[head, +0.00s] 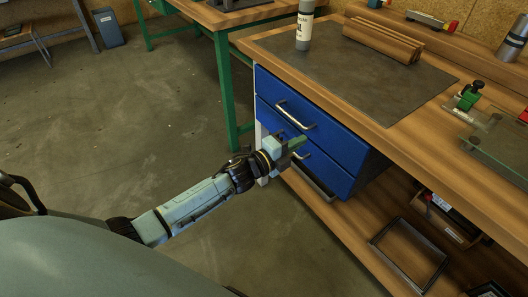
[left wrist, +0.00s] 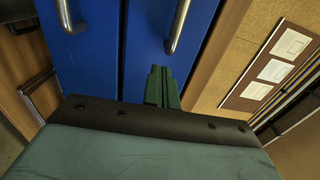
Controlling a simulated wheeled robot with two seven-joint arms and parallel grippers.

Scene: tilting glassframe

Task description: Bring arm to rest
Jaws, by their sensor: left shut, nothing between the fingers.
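My left arm comes in from the lower left in the head view. Its gripper (head: 297,145) is in front of the blue drawers (head: 325,140) of the workbench, near a metal handle. The gripper is shut and empty. In the left wrist view the green fingers (left wrist: 163,88) are together, pointing at the blue drawer fronts (left wrist: 140,35), with a metal handle (left wrist: 180,22) just beyond them. I cannot tell whether the fingertips touch the drawer. My right gripper is in neither view.
The wooden workbench (head: 410,150) fills the right side, with a grey mat (head: 360,85), a bottle (head: 304,30) and wooden slats (head: 383,40) on top. A lower shelf holds a metal frame (head: 372,241). A green-legged table (head: 222,75) stands behind. The floor at left is clear.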

